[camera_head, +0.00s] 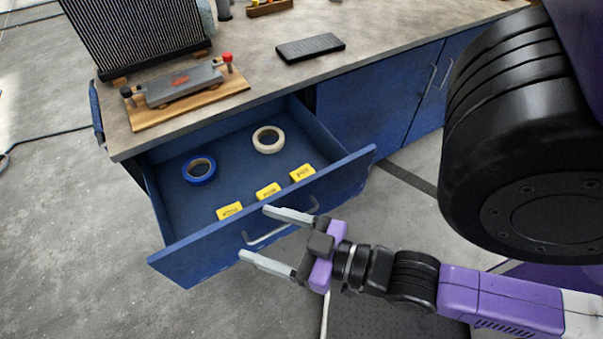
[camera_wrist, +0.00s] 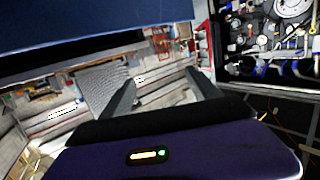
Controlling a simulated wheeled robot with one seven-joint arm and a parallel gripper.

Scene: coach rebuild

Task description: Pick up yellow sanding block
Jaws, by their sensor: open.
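Three yellow sanding blocks lie in the open blue drawer (camera_head: 165,225), in a row along the inside of its front panel. One is at the left (camera_head: 230,210), one in the middle (camera_head: 268,190) and one at the right (camera_head: 303,173). The front panel partly hides them. My gripper (camera_head: 266,235) is open and empty, outside the drawer near its front panel and handle (camera_head: 270,236). Its fingers point left in the head view. In the wrist view my open gripper (camera_wrist: 165,95) has nothing between its fingers, and no sanding block shows there.
A blue tape roll (camera_head: 199,171) and a cream tape roll (camera_head: 268,139) also lie in the drawer. The workbench (camera_head: 225,110) above carries a clamp-like tool on a wooden board (camera_head: 190,95), a dark flat block (camera_head: 310,47) and a finned radiator (camera_head: 135,35). The floor left of the drawer is clear.

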